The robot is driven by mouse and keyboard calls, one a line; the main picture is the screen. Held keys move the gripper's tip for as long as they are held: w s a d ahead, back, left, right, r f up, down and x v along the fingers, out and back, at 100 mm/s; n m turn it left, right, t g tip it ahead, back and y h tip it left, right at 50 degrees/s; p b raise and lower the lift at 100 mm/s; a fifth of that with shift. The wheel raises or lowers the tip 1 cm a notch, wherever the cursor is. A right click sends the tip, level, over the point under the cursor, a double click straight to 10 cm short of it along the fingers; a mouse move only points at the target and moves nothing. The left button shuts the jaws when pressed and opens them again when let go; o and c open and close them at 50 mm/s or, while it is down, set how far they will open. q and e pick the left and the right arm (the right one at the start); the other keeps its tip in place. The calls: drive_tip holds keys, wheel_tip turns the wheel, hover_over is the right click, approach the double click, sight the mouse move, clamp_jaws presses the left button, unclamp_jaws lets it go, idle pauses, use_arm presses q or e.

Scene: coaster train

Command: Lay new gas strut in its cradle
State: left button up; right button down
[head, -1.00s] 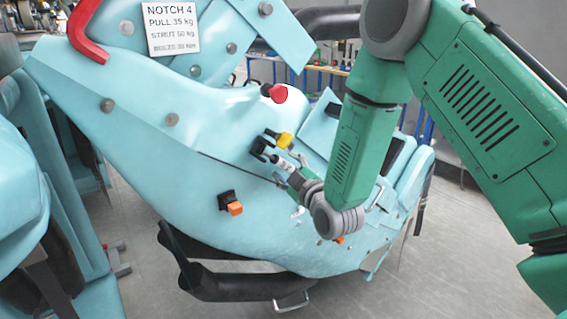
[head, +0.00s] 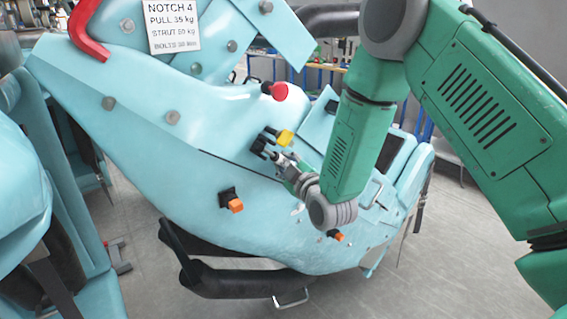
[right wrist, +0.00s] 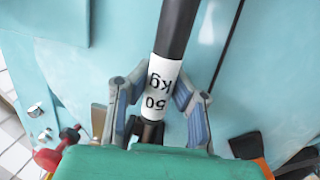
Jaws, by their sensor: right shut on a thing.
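My right gripper (right wrist: 160,82) is shut on a black gas strut (right wrist: 177,30) with a white band reading "50 kg"; the fingers lie on both sides of the band. In the head view the right gripper (head: 284,163) is close to the teal shell, just below a yellow-and-black latch (head: 284,137). The strut is small and mostly hidden there by the gripper. I cannot make out which fitting is the cradle, or whether the strut touches it. My left gripper is out of view.
The teal coaster car shell (head: 160,150) carries a red knob (head: 278,91) and orange latches (head: 236,206). A red bent handle (head: 84,32) and a "NOTCH 4" sign (head: 172,25) are at upper left. A black padded bar (head: 240,282) is below. Grey floor shows at right.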

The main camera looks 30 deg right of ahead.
drive_tip(key=shift+w, duration=0.2)
drive_tip(key=c, duration=1.5)
unclamp_jaws()
drive_tip(key=shift+f, duration=0.1)
drive_tip(key=shift+c, duration=0.2)
drive_tip(key=shift+o, duration=0.4)
drive_tip(key=shift+w, duration=0.15)
drive_tip(key=s+a, duration=0.1)
drive_tip(key=s, duration=1)
drive_tip(key=shift+s+a+f, duration=0.15)
drive_tip(key=shift+s, duration=0.25)
